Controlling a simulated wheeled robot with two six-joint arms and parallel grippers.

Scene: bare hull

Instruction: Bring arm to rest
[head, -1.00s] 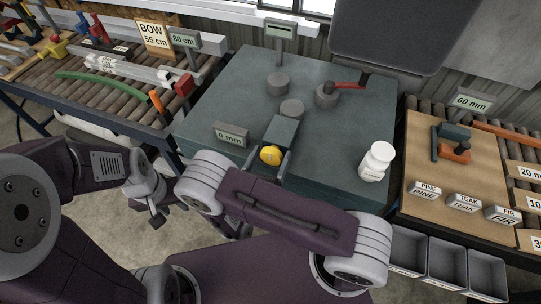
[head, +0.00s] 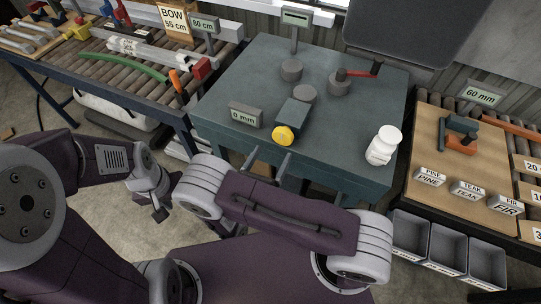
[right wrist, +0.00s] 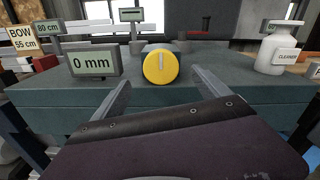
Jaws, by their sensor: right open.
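My right gripper (head: 268,163) is open and empty in front of the near edge of the teal table (head: 230,90). In the right wrist view its two fingers (right wrist: 163,92) stand apart with nothing between them. Beyond them, clear of the fingers, is a round yellow knob (head: 283,135) on the front of a grey-green block (head: 294,114); it also shows in the right wrist view (right wrist: 160,67). My left gripper (head: 157,208) hangs low at the left over the floor; its jaws are too small and turned to read.
A "0 mm" display (head: 245,115) stands left of the block, a white bottle (head: 382,147) right. Several round grey posts stand behind. A roller conveyor (head: 135,68) lies left; a wooden board (head: 465,170) and grey bins (head: 446,256) lie right. Floor shows between table and arms.

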